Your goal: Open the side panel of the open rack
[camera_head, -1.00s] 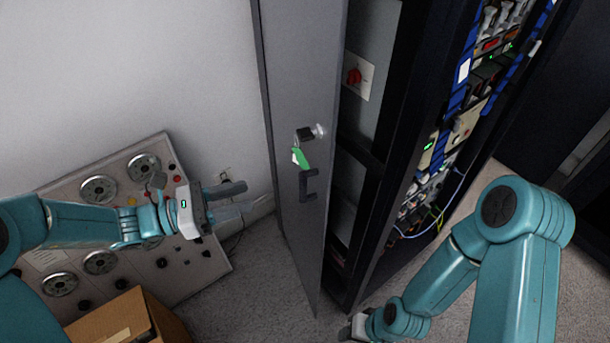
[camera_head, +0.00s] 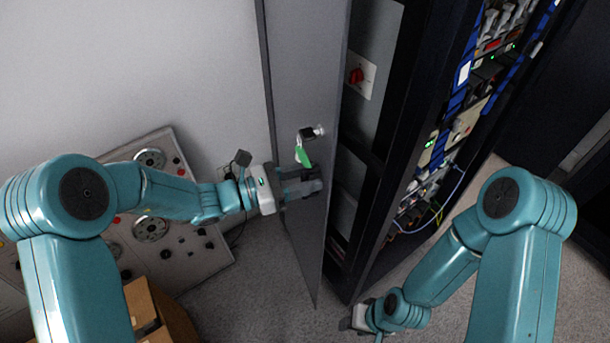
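The grey side panel (camera_head: 295,90) of the rack stands swung out from the dark rack frame (camera_head: 408,90), with a gap between them. A lock with a key and green tag (camera_head: 304,156) sits on the panel above its dark handle (camera_head: 312,176). My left gripper (camera_head: 302,184) reaches in from the left with its fingers at the handle, hiding most of it. I cannot tell whether they are closed on it. My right gripper (camera_head: 350,320) is low by the rack's foot, mostly hidden by its arm; its fingers are unclear.
The rack's equipment bay (camera_head: 440,150) with cables is open on the right. A panel with dials (camera_head: 190,250) leans on the wall at left, behind my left arm. A cardboard box (camera_head: 150,310) sits at bottom left. Carpet (camera_head: 255,290) is clear below the panel.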

